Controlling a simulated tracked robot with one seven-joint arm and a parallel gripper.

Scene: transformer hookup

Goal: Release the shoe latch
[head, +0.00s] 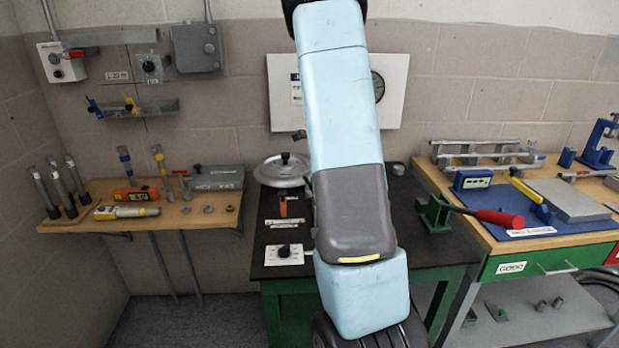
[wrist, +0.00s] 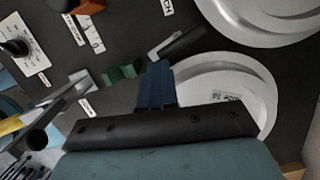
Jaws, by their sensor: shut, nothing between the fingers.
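My gripper (wrist: 157,68) shows in the wrist view as blue fingers pressed together, with nothing held between them. It is over the dark bench top (wrist: 125,100), in front of a round metal plate (wrist: 255,85). A small lever with a black grip and a grey end (wrist: 178,42) lies just beyond the fingertips. A green block (wrist: 122,73) is left of the fingertips. I cannot tell for sure which part is the shoe latch. In the head view my arm hides the gripper and the bench area around it.
An orange block (wrist: 90,7) and a white dial panel (wrist: 22,42) are at upper left in the wrist view. The head view shows a domed metal lid (head: 282,170) on the black bench, a left shelf (head: 180,215) with tools, and a right workbench with a red-handled tool (head: 500,218).

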